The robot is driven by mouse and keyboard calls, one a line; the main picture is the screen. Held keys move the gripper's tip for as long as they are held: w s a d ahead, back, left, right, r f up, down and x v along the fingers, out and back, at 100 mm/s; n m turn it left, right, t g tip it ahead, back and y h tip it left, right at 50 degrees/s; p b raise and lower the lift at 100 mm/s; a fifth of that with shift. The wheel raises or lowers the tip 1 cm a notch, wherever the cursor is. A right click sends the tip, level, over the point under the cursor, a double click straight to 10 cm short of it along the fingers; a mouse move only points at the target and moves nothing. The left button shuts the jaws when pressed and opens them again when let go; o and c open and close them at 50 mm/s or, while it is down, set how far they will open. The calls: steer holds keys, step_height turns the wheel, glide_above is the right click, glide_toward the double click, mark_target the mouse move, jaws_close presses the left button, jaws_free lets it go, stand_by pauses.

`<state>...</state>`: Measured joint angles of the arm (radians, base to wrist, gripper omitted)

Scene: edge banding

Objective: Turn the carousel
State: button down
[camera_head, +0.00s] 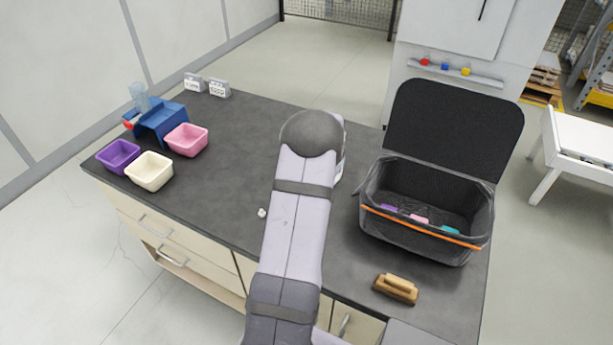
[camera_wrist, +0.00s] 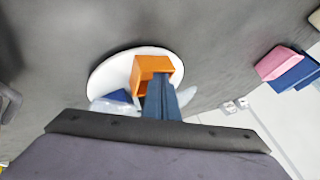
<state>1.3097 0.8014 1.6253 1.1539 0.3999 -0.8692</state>
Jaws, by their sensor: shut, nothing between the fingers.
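The carousel is a white round disc (camera_wrist: 105,77) on the dark worktop in the wrist view. An orange open-faced box (camera_wrist: 154,64) stands on it, with a blue piece (camera_wrist: 117,96) at its left and a pale, partly hidden piece at its right. My gripper (camera_wrist: 159,82) is shut and empty, its dark fingers reaching over the disc in front of the orange box. I cannot tell whether the fingers touch the box. In the head view my arm hides nearly all of the carousel and the gripper.
Purple (camera_head: 118,156), cream (camera_head: 149,171) and pink (camera_head: 187,139) bins stand at the left by a blue stand (camera_head: 160,121). An open black case (camera_head: 415,242) with an orange edge strip is at the right. A wooden-handled brush (camera_head: 396,288) lies before it.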

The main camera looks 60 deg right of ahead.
steer(key=shift+r, duration=0.1)
stand_by(0.3)
steer(key=p+v, duration=0.1)
steer(key=v, duration=0.9)
